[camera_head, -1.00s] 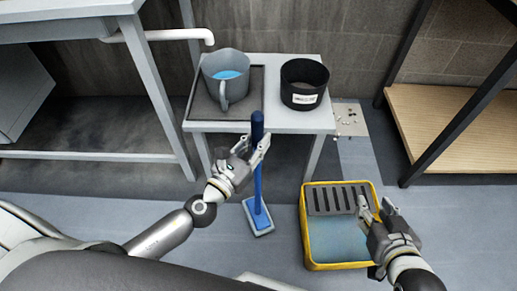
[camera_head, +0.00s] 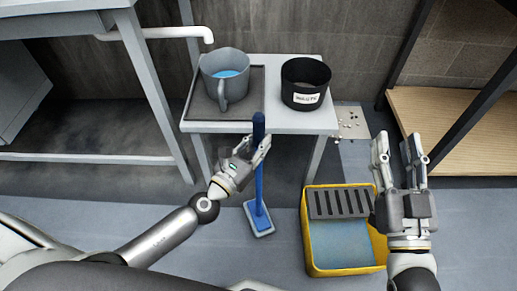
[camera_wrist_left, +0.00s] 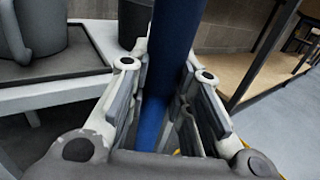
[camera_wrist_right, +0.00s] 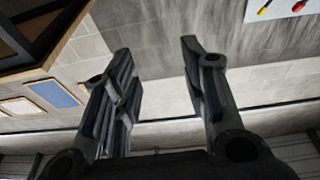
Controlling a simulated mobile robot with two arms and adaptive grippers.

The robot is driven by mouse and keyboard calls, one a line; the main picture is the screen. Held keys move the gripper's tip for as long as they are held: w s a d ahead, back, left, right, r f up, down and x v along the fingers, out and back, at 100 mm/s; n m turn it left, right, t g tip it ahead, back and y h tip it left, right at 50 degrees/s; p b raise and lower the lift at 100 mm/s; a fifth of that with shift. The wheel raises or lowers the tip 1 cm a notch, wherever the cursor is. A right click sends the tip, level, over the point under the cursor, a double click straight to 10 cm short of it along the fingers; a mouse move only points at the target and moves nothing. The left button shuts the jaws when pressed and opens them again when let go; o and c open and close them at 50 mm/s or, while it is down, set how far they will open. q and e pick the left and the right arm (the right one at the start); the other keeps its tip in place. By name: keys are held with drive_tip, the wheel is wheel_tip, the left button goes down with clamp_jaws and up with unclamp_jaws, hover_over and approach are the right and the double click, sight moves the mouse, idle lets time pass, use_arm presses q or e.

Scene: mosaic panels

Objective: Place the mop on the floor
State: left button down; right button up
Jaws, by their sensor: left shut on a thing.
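The mop has a blue handle (camera_head: 258,180) and a flat blue-and-white head (camera_head: 259,219). It stands nearly upright in front of the small table, its head at floor level; I cannot tell whether the head touches the floor. My left gripper (camera_head: 258,150) is shut on the upper handle. The handle (camera_wrist_left: 172,40) also runs between the fingers in the left wrist view. My right gripper (camera_head: 400,148) is open and empty, raised above the yellow bucket, fingers pointing up and away. Its spread fingers (camera_wrist_right: 160,85) show nothing between them in the right wrist view.
A yellow bucket (camera_head: 311,262) with a grey wringer grid stands on the floor right of the mop. The small table (camera_head: 272,121) bears a grey pitcher (camera_head: 226,88) and a black pot (camera_head: 304,84). Pebbles lie on a floor tile (camera_head: 351,124). A wooden shelf (camera_head: 450,130) stands right.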

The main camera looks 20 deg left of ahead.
use_arm(q)
drive_tip(key=shift+f+b, duration=0.65)
drive_tip(key=shift+f, duration=0.3)
use_arm(e)
drive_tip(key=s+r+t+y, duration=0.1)
drive_tip(key=s+r+t, duration=0.2)
drive_tip(key=r, duration=0.4)
drive_tip(key=shift+s+t+y, duration=0.3)
drive_tip(key=shift+t, duration=0.5)
use_arm(q)
drive_tip(key=shift+f, duration=0.1)
use_arm(e)
drive_tip(key=shift+s, duration=0.1)
use_arm(q)
drive_tip(key=c, duration=1.3)
unclamp_jaws()
drive_tip(key=shift+f, duration=0.1)
use_arm(e)
drive_tip(key=shift+s+r+t, duration=0.2)
drive_tip(key=shift+r+t, duration=0.1)
